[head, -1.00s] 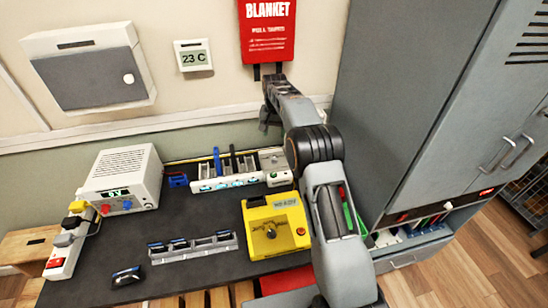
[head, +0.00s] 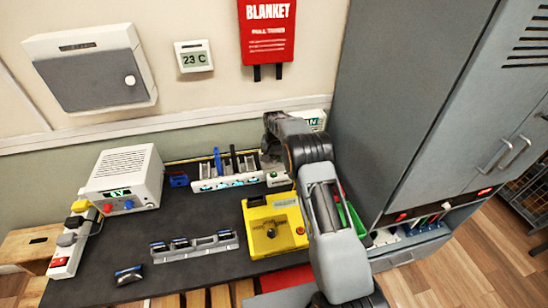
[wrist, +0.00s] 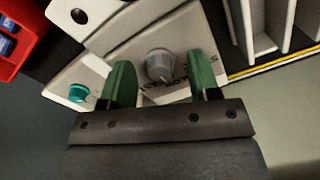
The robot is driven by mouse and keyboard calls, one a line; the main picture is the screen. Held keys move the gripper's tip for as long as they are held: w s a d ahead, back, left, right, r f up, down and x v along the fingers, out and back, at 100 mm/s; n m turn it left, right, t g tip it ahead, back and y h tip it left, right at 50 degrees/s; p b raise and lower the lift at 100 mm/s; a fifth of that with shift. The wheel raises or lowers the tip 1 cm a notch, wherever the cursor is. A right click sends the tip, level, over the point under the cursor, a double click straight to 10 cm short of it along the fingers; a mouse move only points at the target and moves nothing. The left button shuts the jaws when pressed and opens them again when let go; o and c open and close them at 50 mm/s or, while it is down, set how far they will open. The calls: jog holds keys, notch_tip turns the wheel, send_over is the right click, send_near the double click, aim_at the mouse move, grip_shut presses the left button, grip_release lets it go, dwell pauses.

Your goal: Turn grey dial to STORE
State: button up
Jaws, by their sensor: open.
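The grey dial (wrist: 160,65) sits on a pale panel (wrist: 180,38) in the wrist view, with a light pointer mark on it. Lettering by the dial is partly covered and I cannot read its setting. My gripper (wrist: 162,80) is open, its two green fingers on either side of the dial with a gap at each side. I cannot tell how far the fingertips are above the panel. A teal button (wrist: 78,92) is on the panel, left of the left finger.
A white rack (head: 228,182) stands left of the panel; its dividers (wrist: 283,22) are close to the right finger in the wrist view. A yellow box (head: 285,240) lies in front. A red bin (wrist: 18,45) is at the wrist view's upper left. A grey cabinet (head: 400,100) stands right.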

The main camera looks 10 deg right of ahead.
jog(key=c, duration=0.9)
jog(key=shift+f+n+b, duration=0.1)
jog(key=shift+n+b, duration=0.2)
jog(key=shift+n, duration=0.1)
jog(key=n+b, duration=0.1)
jog(key=n, duration=0.2)
jog(key=shift+n+b, duration=0.8)
jog(key=shift+n, duration=1.8)
jog(key=o, duration=0.9)
